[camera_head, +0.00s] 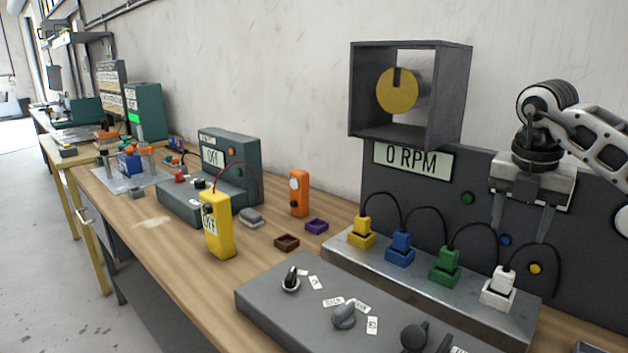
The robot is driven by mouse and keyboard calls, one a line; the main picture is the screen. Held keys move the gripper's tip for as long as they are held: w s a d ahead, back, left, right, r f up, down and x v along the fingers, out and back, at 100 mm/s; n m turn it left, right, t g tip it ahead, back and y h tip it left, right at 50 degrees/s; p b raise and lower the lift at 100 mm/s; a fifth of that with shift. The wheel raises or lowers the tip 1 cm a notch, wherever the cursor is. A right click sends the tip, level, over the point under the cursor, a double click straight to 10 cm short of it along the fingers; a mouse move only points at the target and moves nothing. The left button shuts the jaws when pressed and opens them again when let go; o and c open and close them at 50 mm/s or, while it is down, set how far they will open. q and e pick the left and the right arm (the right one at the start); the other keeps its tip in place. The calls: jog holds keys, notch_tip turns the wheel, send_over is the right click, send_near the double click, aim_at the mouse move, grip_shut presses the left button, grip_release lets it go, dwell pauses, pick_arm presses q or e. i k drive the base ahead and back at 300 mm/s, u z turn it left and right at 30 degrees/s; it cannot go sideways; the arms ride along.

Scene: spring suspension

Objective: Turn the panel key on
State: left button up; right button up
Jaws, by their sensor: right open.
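A grey control panel (262,297) lies at the front of the bench with several knobs and small white labels. At its left end is a small black-and-silver switch (291,280) that looks like a key switch; its exact position is hard to read. My right gripper (522,238) points down, open and empty, in front of the dark upright panel and above the plug strip, apart from the control panel. My left gripper is not in view.
A metal strip (345,257) holds yellow, blue, green and white plugs with black cables. Behind it stands a dark panel reading "0 RPM" (412,160) under a box with a yellow disc (400,90). Bare bench lies left of the control panel.

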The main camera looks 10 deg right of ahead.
aim_at(292, 284)
jog(key=k, duration=1)
